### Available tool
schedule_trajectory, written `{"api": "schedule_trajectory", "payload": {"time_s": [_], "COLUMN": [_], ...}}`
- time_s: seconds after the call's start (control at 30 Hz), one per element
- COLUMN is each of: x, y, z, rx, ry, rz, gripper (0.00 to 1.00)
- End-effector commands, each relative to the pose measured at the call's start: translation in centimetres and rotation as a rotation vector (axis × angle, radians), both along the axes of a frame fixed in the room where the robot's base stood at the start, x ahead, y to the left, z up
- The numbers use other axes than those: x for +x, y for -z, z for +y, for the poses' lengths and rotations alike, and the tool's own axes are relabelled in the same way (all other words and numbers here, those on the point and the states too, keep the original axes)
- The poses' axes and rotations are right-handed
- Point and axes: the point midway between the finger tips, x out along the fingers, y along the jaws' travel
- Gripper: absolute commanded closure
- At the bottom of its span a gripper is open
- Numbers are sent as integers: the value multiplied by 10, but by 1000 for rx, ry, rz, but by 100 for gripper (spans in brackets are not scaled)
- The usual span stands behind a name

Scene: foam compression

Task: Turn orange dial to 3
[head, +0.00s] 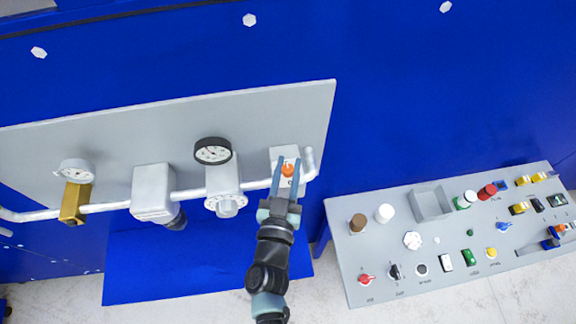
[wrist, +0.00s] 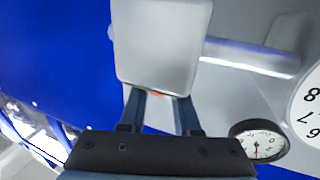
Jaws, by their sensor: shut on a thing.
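The orange dial (head: 288,170) sits on the front of a pale box (head: 285,153) at the right end of the pipe on the grey panel. My gripper (head: 287,168) reaches it from below in the head view, with one blue-grey finger on each side of the dial, and is shut on it. In the wrist view a thin orange edge of the dial (wrist: 158,94) shows between the fingertips (wrist: 160,98), under the pale box (wrist: 163,45). The dial's markings and its setting cannot be read in either view.
A black-rimmed gauge (head: 212,151) stands left of the dial, and a white-rimmed gauge (head: 75,171) is farther left. The pipe (head: 188,195) runs across the grey panel (head: 110,150). A control desk (head: 400,210) with several knobs and buttons stands at the right.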

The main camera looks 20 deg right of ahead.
Motion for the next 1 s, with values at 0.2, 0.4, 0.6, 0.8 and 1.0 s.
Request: {"api": "schedule_trajectory", "payload": {"time_s": [0.2, 0.4, 0.6, 0.8, 1.0], "x": [0, 0, -6, -29, -60], "y": [1, 1, 2, 5, 5], "z": [0, 0, 4, 21, 42], "rx": [1, 1, 2, 5, 4], "ry": [0, 0, -1, -2, -1], "rz": [2, 1, 1, 2, 4], "gripper": [39, 39, 39, 39, 39]}}
